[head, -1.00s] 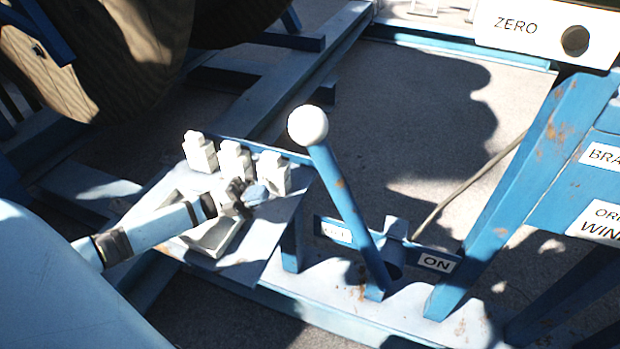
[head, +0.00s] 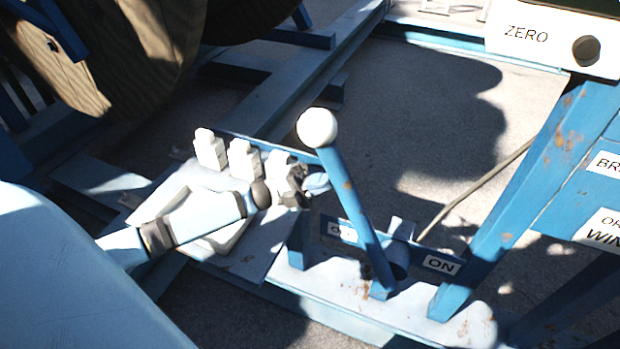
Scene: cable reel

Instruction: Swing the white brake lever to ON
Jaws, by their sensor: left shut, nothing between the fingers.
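The brake lever is a blue bar (head: 352,208) with a white ball knob (head: 317,127) on top. It leans to the left, its foot on the blue frame between an OFF label (head: 342,232), partly hidden behind the bar, and an ON label (head: 441,264) at right. My left gripper (head: 318,183) is shut and empty. Its tips are just left of the bar, below the knob; I cannot tell if they touch it. My right gripper is not in view.
Several white blocks (head: 243,160) stand on a light blue shelf (head: 262,235) beside my left gripper. A large wooden reel (head: 120,50) is at upper left. A blue post (head: 520,195) and a ZERO panel (head: 540,38) are at right. Open floor lies behind the lever.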

